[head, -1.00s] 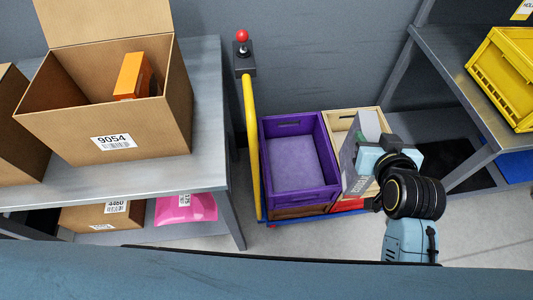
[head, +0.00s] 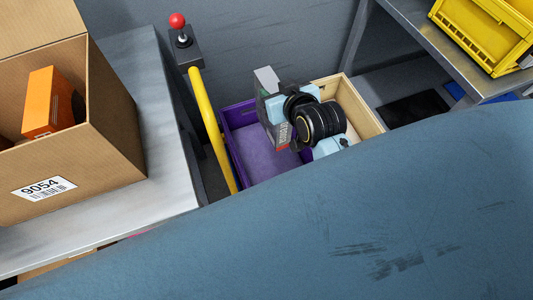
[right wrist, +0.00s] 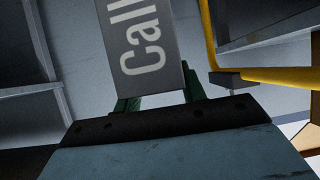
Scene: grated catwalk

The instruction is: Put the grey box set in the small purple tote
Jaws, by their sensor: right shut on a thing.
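The grey box set (head: 271,112) is held upright in my right gripper (head: 288,104) in the head view. It appears over the right part of the small purple tote (head: 258,158), covering that side's rim; its exact height above the tote is hard to judge. The visible tote floor is bare. In the right wrist view the box (right wrist: 145,40) shows a grey face with large white letters, between the green fingertips (right wrist: 162,100). My left gripper is not in view.
A pale wooden crate (head: 360,103) stands right of the tote. A yellow handle (head: 212,130) rises at the tote's left. A grey table with a cardboard box (head: 115,140) stands left; a yellow crate (head: 485,35) sits on the right table.

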